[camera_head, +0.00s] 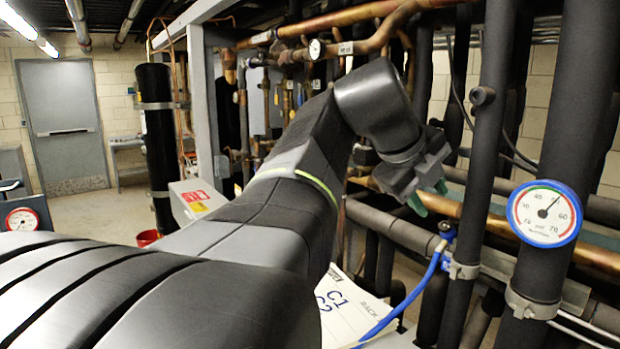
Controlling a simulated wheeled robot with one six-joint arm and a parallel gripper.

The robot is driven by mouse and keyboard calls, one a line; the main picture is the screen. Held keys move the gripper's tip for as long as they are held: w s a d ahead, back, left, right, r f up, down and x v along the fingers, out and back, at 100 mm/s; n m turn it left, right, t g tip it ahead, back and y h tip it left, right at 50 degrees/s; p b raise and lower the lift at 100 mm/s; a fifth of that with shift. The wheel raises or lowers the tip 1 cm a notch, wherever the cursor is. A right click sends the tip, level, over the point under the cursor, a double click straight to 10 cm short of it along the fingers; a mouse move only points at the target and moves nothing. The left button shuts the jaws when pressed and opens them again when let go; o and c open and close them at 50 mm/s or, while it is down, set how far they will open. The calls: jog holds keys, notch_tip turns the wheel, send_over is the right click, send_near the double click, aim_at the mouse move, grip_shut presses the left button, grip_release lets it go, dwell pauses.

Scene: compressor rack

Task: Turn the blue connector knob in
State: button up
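A round blue-rimmed gauge (545,213) is clamped to a thick dark pipe on the right. Copper and black pipes crowd the area behind my gripper. A white label sheet (350,312) lies below my arm. A grey door (64,125) and open floor are at the far left.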

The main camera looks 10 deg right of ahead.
aim_at(444, 225)
jog(key=shift+n, duration=0.5)
jog(key=b+x, duration=0.2)
jog(key=x, duration=0.6)
jog(key=shift+d+f, duration=0.1)
jog(key=shift+f, duration=0.15)
jog(key=shift+w+d+r+n+p, duration=0.15)
jog(key=shift+r+n+p, duration=0.15)
jog(key=shift+p, duration=0.45)
jog(key=shift+n+p, duration=0.6)
jog(key=shift+f+n, duration=0.2)
jog(key=shift+n, duration=0.4)
jog(key=n, duration=0.4)
jog(key=shift+f, duration=0.1)
